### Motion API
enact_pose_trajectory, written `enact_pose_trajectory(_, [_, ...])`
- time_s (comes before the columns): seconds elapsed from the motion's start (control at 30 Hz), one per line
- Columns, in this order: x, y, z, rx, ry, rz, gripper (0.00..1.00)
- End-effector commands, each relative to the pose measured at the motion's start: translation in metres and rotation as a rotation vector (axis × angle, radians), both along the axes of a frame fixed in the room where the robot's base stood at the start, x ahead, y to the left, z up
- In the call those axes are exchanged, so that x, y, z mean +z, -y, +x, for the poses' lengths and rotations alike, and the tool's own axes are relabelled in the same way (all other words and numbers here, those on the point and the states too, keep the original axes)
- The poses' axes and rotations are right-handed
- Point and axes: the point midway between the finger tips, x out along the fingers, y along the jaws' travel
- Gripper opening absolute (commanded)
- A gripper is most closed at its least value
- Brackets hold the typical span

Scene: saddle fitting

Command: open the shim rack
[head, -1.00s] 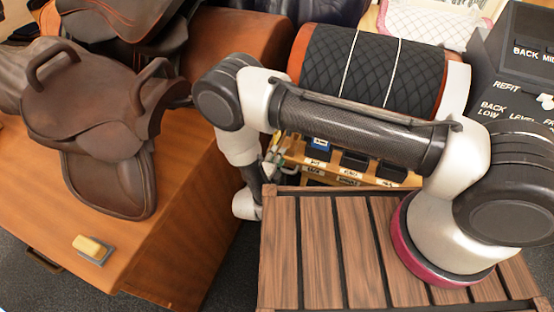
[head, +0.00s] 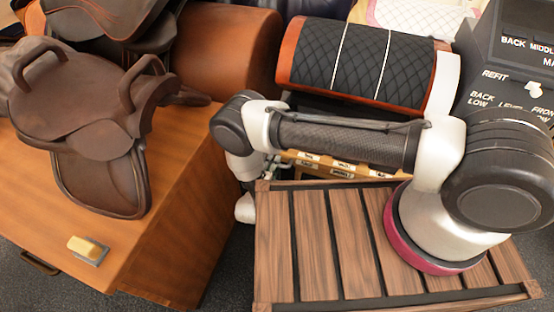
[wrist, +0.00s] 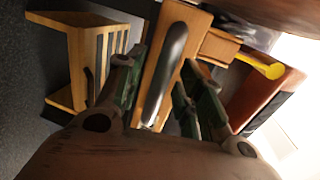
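The shim rack (head: 345,170) is a light wooden rack with small white labels, behind my slatted deck in the head view. My forearm covers much of it. In the wrist view a wooden front (wrist: 184,82) carries a long dark bar handle (wrist: 167,72); it looks like part of the rack, though I cannot be certain. My gripper (wrist: 165,95) is open, with its green-padded fingers on either side of the handle. Gaps show between the fingers and the handle. The fingertips are hidden in the head view.
A brown saddle (head: 85,110) sits on a wooden bench (head: 180,240) at left, with a yellow-topped block (head: 88,249) near its front. A black quilted pad (head: 350,65) lies behind my arm. A dark labelled panel (head: 510,70) stands at right. A slotted wooden piece (wrist: 85,50) shows in the wrist view.

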Motion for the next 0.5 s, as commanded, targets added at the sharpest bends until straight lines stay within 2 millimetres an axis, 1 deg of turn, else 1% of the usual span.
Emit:
enact_pose_trajectory(0.27, [-0.0009,-0.0006,0.0016,0.003,0.0,0.001,0.37])
enact_pose_trajectory(0.47, [-0.0008,-0.0007,0.0016,0.003,0.0,0.001,0.03])
enact_pose_trajectory(0.5, [-0.0008,-0.0007,0.0016,0.003,0.0,0.001,0.0])
